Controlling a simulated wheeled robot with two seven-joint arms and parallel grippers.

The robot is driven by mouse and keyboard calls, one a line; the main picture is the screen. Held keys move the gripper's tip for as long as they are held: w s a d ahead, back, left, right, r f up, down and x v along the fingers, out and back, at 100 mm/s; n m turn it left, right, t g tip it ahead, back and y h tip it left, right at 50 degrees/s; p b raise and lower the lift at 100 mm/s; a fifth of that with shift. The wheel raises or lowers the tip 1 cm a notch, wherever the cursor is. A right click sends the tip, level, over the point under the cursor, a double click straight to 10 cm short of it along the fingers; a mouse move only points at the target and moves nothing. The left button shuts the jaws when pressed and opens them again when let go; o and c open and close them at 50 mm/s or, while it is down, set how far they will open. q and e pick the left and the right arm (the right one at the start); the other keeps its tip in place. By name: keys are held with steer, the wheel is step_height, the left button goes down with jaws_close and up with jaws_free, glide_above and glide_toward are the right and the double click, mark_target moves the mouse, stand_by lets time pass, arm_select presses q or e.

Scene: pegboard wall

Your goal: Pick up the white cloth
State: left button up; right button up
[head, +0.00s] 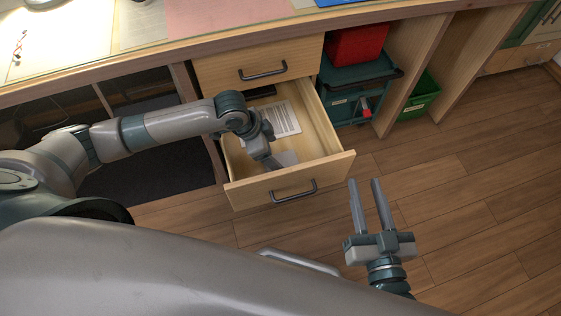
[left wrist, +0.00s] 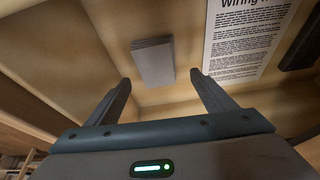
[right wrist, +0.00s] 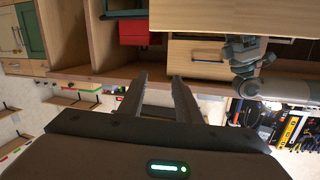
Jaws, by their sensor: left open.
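A small light-grey folded piece, which looks like the white cloth (left wrist: 153,62), lies flat on the floor of the open drawer (head: 240,188). In the head view the cloth (head: 288,158) shows beside my left fingers. My left gripper (head: 273,163) reaches down into the drawer; in the left wrist view its fingers (left wrist: 160,80) are apart and empty, with the cloth ahead between and beyond the tips. My right gripper (head: 364,182) is open and empty in the air, right of the drawer front; its fingers (right wrist: 159,76) also show in the right wrist view.
A printed sheet (head: 284,118) titled "Wiring" and a dark object (head: 262,92) lie in the drawer behind the cloth. The drawer walls stand around my left gripper. A red box (head: 357,42), a teal box (head: 350,92) and a green bin (head: 418,97) stand right. The wooden floor is clear.

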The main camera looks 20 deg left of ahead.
mark_target(283, 161)
arm_select(q)
steer(key=shift+b+x, duration=0.75)
steer(key=shift+x, duration=1.4)
steer(key=shift+s+d+f, duration=0.1)
steer(key=shift+d+f, duration=0.2)
steer(key=shift+f, duration=0.1)
arm_select(e)
step_height(283, 161, up, 6)
steer(key=s+t+y, duration=0.1)
steer(key=t, duration=0.2)
steer(key=shift+a+t, duration=0.3)
steer(key=shift+a, duration=0.15)
steer(key=shift+r, duration=0.2)
arm_select(q)
steer(key=shift+c, duration=0.4)
steer(key=c, duration=1.1)
